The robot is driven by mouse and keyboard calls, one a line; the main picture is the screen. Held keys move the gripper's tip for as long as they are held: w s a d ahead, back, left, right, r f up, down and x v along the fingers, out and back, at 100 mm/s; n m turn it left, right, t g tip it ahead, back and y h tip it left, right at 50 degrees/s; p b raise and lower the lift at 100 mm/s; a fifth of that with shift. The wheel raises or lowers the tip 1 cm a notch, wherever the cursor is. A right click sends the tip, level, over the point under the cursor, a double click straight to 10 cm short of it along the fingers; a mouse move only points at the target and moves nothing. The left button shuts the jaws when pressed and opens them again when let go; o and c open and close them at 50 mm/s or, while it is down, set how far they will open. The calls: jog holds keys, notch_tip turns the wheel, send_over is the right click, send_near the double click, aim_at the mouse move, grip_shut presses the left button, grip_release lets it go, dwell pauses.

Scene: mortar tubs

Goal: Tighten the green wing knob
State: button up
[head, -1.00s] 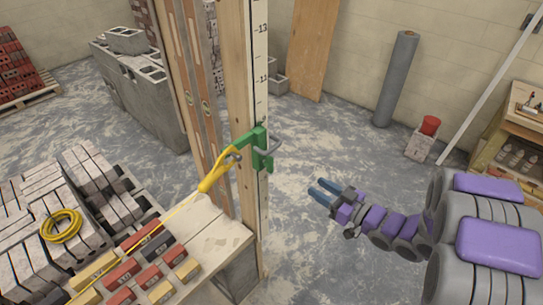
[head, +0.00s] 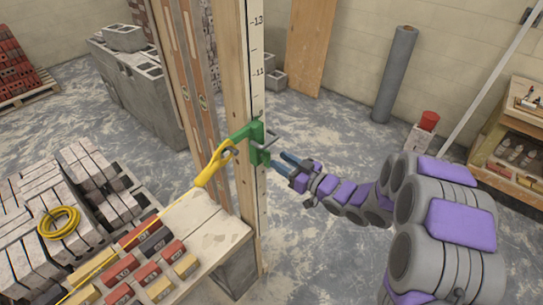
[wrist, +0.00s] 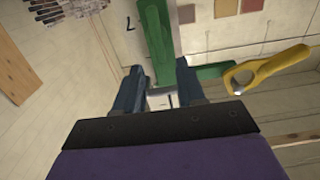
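A green clamp fitting (head: 257,140) with a grey bent bar is on the upright timber post with the scale. A green arm of it reaches left to a yellow line holder (head: 213,164). Which green part is the wing knob I cannot tell for sure. My gripper (head: 277,161) is just right of the fitting's lower end, fingers apart. In the wrist view my gripper (wrist: 158,72) is open, with the lower end of a long green piece (wrist: 156,38) between or just beyond the fingertips. Contact cannot be seen. A yellow holder (wrist: 270,67) shows at right.
The post (head: 233,100) and a mason's level stand left of my gripper. A board with several coloured brick samples (head: 212,240) and stacked pavers (head: 30,235) are at lower left. Grey roll (head: 394,75) and shelf (head: 515,145) are at right.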

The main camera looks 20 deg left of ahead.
aim_at(270, 155)
jog(key=x, duration=0.3)
jog(key=shift+w+a+r, duration=0.1)
jog(key=shift+a, duration=0.1)
jog(key=shift+w+a, duration=0.2)
jog(key=shift+a, duration=0.45)
jog(key=shift+d, duration=0.1)
jog(key=shift+c, duration=1)
grip_shut()
